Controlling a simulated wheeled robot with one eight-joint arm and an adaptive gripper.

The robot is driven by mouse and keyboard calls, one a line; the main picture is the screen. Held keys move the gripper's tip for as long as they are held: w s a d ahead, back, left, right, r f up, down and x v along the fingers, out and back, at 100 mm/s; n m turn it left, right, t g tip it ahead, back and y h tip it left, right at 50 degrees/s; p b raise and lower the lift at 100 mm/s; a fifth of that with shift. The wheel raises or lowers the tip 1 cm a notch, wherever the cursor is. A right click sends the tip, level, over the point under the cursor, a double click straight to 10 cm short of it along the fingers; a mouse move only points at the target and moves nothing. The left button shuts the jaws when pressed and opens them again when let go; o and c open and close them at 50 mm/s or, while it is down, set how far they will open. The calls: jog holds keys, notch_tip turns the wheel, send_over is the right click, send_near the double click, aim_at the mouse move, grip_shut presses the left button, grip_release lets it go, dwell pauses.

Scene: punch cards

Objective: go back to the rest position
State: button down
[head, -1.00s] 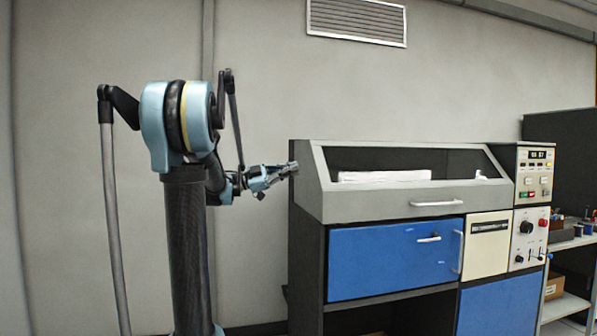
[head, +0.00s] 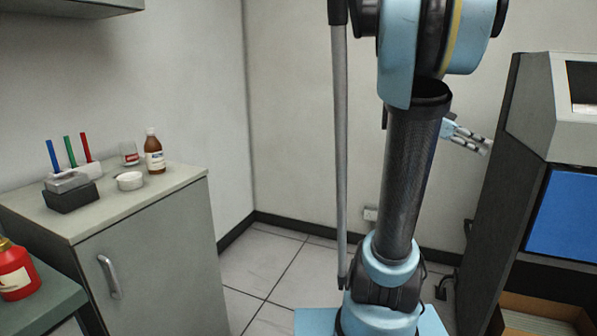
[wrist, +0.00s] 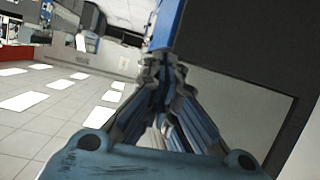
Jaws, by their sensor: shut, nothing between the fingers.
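My gripper (head: 484,145) shows in the head view as a small pale-blue and grey end sticking out to the right from behind my arm's column. It points toward the dark side of the machine (head: 520,125), with a narrow gap between them in the picture. In the wrist view the fingers of my gripper (wrist: 165,72) come together at the tips, shut with nothing held. Most of my forearm is hidden behind the column. A large dark panel (wrist: 235,60) with a blue edge fills the right of the wrist view.
A grey cabinet (head: 150,265) stands left, with a pen rack (head: 75,173), a brown bottle (head: 154,152) and a white dish (head: 130,181) on top. A red bottle (head: 14,270) stands at the lower left. Tiled floor (head: 265,262) is clear between cabinet and arm.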

jog(key=s+a+f+n+t+y, duration=0.3)
jog(key=a+f+n+y, duration=0.3)
jog(key=a+f+n, duration=0.4)
jog(key=s+a+f+n+t+y, duration=0.4)
jog(key=a+f+n+y, duration=0.3)
jog(key=a+f+n, duration=0.4)
jog(key=a+f, duration=0.6)
jog(key=a, duration=0.5)
jog(key=shift+s+f, duration=0.2)
jog(key=shift+s, duration=0.05)
